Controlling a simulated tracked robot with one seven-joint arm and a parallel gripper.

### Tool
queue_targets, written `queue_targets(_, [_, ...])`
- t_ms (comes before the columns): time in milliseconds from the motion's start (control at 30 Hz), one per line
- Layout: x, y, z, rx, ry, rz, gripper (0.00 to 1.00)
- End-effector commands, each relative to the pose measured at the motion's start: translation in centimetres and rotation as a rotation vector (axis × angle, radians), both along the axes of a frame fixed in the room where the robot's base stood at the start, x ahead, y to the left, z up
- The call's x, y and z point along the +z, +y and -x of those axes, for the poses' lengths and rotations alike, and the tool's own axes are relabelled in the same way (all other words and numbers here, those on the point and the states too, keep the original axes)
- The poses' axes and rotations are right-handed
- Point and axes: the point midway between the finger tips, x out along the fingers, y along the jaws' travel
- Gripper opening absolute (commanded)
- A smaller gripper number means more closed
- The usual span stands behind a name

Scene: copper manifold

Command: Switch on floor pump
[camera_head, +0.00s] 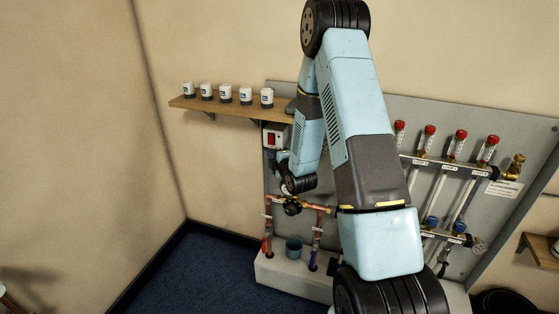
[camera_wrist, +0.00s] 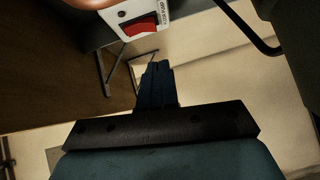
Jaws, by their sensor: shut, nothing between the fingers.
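The pump switch is a white box with a red rocker (camera_head: 273,139) on the grey panel, just below the wooden shelf. In the wrist view the box (camera_wrist: 124,14) is at the top, cut by the frame edge, with its red rocker (camera_wrist: 139,26) and a printed label facing me. My gripper (camera_wrist: 158,66) is shut and empty, its fingertips below the rocker in that picture and apart from it. In the head view my gripper is small beneath the box and partly hidden by my wrist.
The wooden shelf (camera_head: 190,104) with several white cups is close above the switch. Red-capped flow meters (camera_head: 461,134) and valves fill the panel's right side. The floor at left is clear.

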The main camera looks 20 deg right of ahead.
Motion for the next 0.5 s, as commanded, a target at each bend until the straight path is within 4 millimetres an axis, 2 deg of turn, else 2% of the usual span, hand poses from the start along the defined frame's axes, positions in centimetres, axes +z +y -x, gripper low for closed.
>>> queue_targets(133, [-0.3, 0.4, -2.5, -0.001, -0.001, -0.001, 0.0])
queue_targets(200, [-0.5, -0.6, -3.3, -0.003, -0.001, 0.0, 0.0])
queue_targets(500, [-0.9, -1.8, -5.2, 0.001, 0.0, 0.0, 0.0])
